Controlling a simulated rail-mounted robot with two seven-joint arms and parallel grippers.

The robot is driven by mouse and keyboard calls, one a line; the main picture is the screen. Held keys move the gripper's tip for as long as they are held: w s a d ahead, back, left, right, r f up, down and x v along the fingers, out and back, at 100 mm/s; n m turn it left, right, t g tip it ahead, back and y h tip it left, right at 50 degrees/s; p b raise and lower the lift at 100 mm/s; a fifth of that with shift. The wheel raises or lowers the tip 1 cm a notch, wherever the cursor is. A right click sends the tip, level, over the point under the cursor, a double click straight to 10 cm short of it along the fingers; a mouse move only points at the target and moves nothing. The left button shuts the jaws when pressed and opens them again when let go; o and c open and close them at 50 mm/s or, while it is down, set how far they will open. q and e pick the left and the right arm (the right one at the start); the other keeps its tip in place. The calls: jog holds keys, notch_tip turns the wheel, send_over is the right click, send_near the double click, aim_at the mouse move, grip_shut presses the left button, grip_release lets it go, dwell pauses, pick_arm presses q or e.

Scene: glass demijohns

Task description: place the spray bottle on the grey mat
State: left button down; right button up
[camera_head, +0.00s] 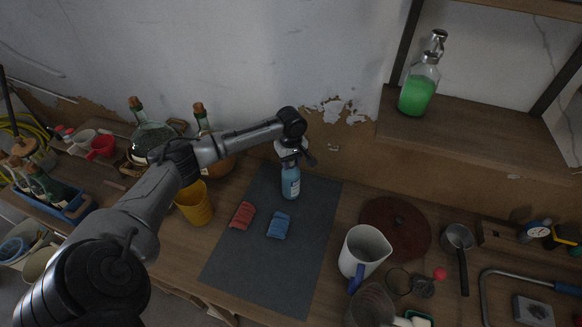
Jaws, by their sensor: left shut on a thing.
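The spray bottle (290,184) has a blue body with a pale label, and its top is largely hidden by my gripper. My left gripper (291,161) is shut on the spray bottle near its top, reaching over from the left. The bottle looks upright over the far part of the grey mat (262,272); I cannot tell whether its base touches the mat. My right gripper is not in view.
A red cloth (242,215) and a blue cloth (279,225) lie on the mat. A yellow cup (195,205) and corked demijohns (150,136) stand left. A white jug (363,250) and a brown disc (398,228) are right. The mat's near part is clear.

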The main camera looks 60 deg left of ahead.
aim_at(291, 168)
pick_arm(q)
notch_tip(291, 168, down, 3)
jog(key=shift+r, duration=0.1)
dwell(0.3)
jog(key=c, duration=0.8)
grip_release()
